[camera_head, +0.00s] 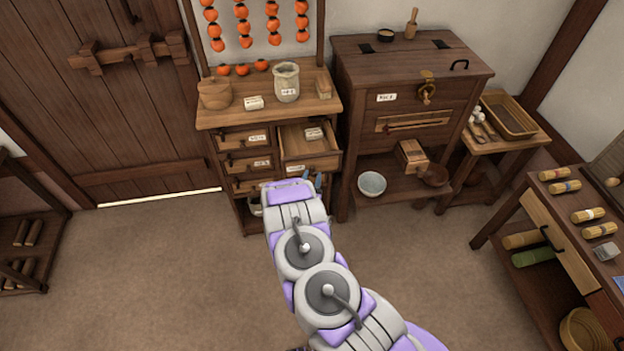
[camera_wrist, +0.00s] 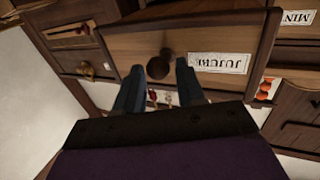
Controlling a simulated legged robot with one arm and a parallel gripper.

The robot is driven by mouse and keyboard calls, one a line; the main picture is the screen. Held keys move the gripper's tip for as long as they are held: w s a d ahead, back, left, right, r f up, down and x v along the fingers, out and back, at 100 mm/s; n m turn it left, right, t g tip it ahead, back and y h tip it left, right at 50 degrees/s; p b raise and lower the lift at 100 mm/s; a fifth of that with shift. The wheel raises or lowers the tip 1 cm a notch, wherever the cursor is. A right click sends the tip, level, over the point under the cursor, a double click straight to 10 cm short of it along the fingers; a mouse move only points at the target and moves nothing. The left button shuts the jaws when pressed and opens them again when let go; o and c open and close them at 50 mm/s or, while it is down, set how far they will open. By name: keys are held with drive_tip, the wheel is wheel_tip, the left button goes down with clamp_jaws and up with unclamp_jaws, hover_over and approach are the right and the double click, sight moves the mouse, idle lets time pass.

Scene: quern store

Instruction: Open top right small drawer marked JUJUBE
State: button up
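The top right small drawer (camera_head: 309,164) stands pulled out of the small cabinet (camera_head: 233,117), its inside showing with a small white labelled item (camera_head: 314,133) in it. In the wrist view the picture is upside down: the drawer front (camera_wrist: 220,36) carries a white JUJUBE label (camera_wrist: 219,63) and a round dark knob (camera_wrist: 159,66). My gripper (camera_wrist: 159,70) is open, with one finger on each side of the knob and a gap showing between fingers and knob. In the head view my gripper (camera_head: 311,178) is just in front of the drawer front, its tips partly hidden by my arm.
Shut small drawers (camera_head: 243,139) fill the cabinet's left column. A wooden chest (camera_head: 414,70) stands close on the right. The floor (camera_head: 160,270) in front is clear.

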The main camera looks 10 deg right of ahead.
drive_tip(key=shift+o, duration=0.9)
drive_tip(key=shift+f, duration=0.1)
drive_tip(key=shift+s, duration=0.15)
drive_tip(key=v, duration=1.7)
drive_tip(key=shift+p, duration=0.4)
drive_tip(key=shift+a+f, duration=0.1)
drive_tip(key=shift+a, duration=0.05)
